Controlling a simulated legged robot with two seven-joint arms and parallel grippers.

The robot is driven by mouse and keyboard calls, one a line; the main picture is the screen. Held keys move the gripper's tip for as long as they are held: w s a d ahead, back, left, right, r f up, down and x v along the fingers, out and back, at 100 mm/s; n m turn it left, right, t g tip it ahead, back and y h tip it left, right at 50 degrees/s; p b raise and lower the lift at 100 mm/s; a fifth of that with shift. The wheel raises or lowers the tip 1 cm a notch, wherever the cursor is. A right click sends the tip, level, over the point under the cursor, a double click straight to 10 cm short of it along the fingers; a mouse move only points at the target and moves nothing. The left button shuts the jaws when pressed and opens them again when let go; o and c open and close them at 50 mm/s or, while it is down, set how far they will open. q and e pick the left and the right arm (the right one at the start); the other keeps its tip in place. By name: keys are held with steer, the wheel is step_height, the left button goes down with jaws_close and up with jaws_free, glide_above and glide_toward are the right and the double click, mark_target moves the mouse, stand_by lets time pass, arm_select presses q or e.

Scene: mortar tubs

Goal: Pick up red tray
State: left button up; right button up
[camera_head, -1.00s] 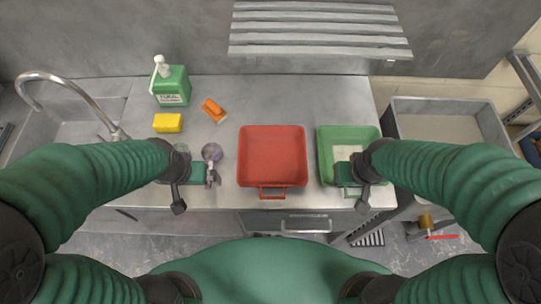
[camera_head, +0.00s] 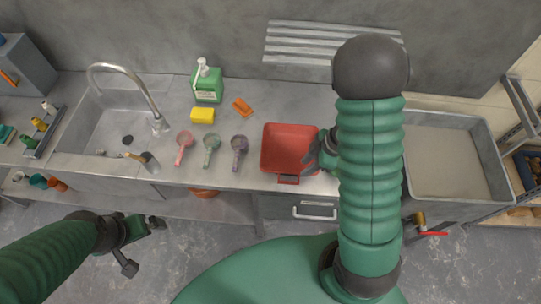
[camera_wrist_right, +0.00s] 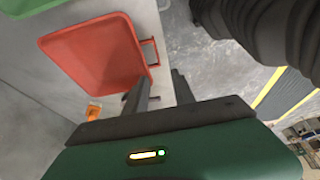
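The red tray (camera_head: 288,146) lies on the metal counter, with its handle (camera_head: 288,179) toward the front edge. It also shows in the right wrist view (camera_wrist_right: 92,50), with the handle (camera_wrist_right: 150,52) on its right. My right gripper (camera_head: 318,159) is at the tray's right side, partly hidden by my arm in the head view. In the wrist view its two fingers (camera_wrist_right: 160,80) are apart with nothing between them, close to the tray's handle end. Contact with the tray cannot be told. My left gripper (camera_head: 145,246) is open and empty over the floor, in front of the counter.
Three scoops, pink (camera_head: 184,146), green (camera_head: 211,148) and purple (camera_head: 239,150), lie left of the tray. A yellow sponge (camera_head: 202,115), orange brush (camera_head: 242,106) and green soap bottle (camera_head: 207,84) stand behind. A green tray (camera_wrist_right: 28,6) is beside the red one.

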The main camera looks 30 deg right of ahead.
steer(key=b, duration=0.3)
glide_toward(288, 182)
steer(key=f, duration=0.1)
steer(key=w+f, duration=0.1)
steer(key=f, duration=0.3)
steer(key=shift+w+d, duration=0.2)
steer(key=shift+d, duration=0.1)
steer(key=a+f, duration=0.4)
steer(key=shift+w+a+f+b, duration=0.25)
steer(key=shift+b, duration=0.05)
steer(key=shift+w+d+f, duration=0.1)
steer(key=shift+f, duration=0.05)
steer(key=shift+d+f, duration=0.1)
steer(key=shift+d, duration=0.45)
steer(key=shift+c, duration=0.3)
steer(key=shift+d, duration=0.25)
steer(key=c, duration=0.5)
steer(key=shift+a, duration=0.1)
jaws_close()
steer(key=shift+a, duration=0.55)
arm_select(q)
steer(key=f, duration=0.1)
steer(key=d+f, duration=0.2)
steer(key=f, duration=0.1)
steer(key=shift+w, duration=0.2)
